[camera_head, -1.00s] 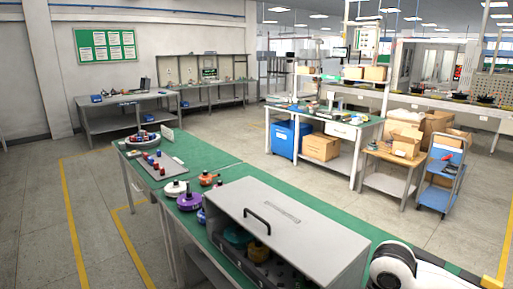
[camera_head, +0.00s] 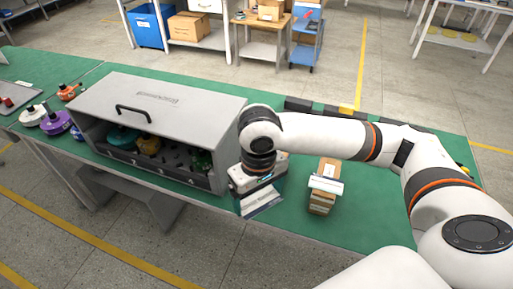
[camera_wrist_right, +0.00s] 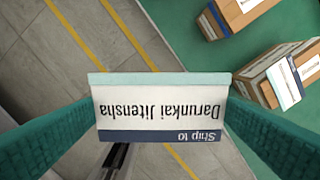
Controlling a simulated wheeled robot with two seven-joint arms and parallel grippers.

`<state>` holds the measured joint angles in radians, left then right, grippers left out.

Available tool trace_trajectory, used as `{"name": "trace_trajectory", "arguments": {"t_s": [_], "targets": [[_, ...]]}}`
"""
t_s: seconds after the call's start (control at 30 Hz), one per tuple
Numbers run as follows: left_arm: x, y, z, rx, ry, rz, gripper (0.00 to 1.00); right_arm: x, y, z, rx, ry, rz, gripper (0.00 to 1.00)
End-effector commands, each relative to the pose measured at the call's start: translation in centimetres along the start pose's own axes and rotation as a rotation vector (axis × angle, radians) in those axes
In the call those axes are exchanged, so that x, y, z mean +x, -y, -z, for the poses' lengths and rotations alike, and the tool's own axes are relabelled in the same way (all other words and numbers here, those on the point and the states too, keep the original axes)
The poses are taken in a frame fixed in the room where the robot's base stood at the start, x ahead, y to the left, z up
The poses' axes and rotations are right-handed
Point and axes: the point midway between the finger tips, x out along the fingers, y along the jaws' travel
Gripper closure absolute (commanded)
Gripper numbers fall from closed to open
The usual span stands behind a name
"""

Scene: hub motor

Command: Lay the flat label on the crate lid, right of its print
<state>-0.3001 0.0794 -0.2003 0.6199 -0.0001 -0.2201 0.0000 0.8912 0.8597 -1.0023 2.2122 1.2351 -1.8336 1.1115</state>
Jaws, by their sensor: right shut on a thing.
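The grey crate (camera_head: 95,150) stands on the green bench in the head view. Its flat lid (camera_head: 195,98) bears a small dark print (camera_head: 158,98) and a black handle at the front edge. My right gripper (camera_head: 262,205) is just right of the crate, over the bench's front edge. It is shut on the label (camera_head: 266,200), apart from the lid. In the right wrist view the label (camera_wrist_right: 160,108) spans between the two green fingers, its "Ship to Darunkai Jitensha" text upside down. My left gripper is not in view.
Dark blocks (camera_head: 298,104) line the bench's back edge.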

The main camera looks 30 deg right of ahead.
Motion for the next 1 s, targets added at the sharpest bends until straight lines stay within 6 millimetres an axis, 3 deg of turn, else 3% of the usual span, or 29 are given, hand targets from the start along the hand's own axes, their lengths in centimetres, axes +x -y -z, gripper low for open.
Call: {"name": "trace_trajectory", "arguments": {"t_s": [0.47, 1.0], "targets": [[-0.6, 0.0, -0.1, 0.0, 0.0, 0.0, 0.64, 0.3, 3.9, -5.8, -0.745, 0.004, 0.001, 0.31], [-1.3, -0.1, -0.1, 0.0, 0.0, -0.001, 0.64, 0.9, 10.2, -11.4, -1.681, 0.003, 0.003, 0.31]]}}
